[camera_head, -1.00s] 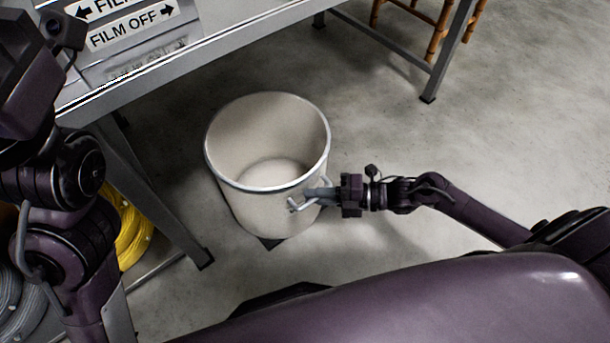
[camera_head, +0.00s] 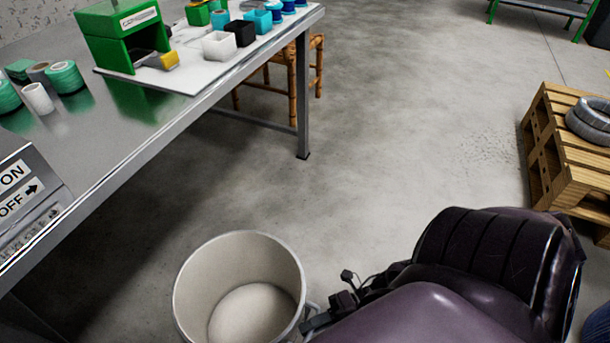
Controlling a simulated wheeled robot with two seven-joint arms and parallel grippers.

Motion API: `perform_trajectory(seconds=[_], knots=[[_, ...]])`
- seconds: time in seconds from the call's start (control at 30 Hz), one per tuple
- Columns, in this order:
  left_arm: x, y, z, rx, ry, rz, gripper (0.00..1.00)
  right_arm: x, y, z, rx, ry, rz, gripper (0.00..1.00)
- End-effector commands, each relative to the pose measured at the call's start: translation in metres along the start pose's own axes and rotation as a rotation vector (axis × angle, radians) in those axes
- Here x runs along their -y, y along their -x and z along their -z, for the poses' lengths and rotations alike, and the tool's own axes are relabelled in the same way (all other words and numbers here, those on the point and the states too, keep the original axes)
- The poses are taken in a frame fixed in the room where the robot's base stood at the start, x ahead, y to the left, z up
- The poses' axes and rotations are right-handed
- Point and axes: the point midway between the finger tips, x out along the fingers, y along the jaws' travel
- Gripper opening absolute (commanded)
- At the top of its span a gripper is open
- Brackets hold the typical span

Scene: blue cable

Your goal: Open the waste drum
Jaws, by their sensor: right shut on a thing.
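The waste drum (camera_head: 212,272) is an off-white round drum on the floor at the bottom of the head view. Its top is open, with no lid on it, and I see down to its pale, bare inside bottom. Its lower front is cut off by the picture edge. My right gripper (camera_head: 314,322) is at the drum's right side, shut on the drum's side handle (camera_head: 313,307). The fingertips are small and partly hidden by my own body. My left gripper is out of the view.
A grey metal table (camera_head: 150,137) stands left of the drum, with green tape rolls (camera_head: 66,77), a green dispenser (camera_head: 115,38) and small coloured bins (camera_head: 240,33) on it. A wooden pallet (camera_head: 560,150) with a grey coil (camera_head: 592,118) is at the right. The floor between is clear.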

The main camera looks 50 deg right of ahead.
Motion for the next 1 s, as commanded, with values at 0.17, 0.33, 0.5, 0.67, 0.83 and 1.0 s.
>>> perform_trajectory(seconds=[0.17,0.33,0.5,0.67,0.83,1.0], knots=[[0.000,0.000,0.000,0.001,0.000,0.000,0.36,0.000,0.001,0.000,0.001,0.002,0.001,0.00],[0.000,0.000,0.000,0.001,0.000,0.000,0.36,0.000,0.001,-0.001,0.001,0.002,0.001,0.12],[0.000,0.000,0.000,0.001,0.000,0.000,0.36,0.000,0.001,-0.001,0.001,0.001,0.001,0.32],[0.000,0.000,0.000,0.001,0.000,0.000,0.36,0.000,0.000,0.000,0.001,0.001,0.001,0.32],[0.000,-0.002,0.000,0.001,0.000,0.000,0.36,0.000,0.005,0.000,0.001,0.000,0.002,0.32],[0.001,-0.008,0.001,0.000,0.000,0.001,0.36,-0.001,0.030,0.000,0.000,0.000,0.006,0.32]])
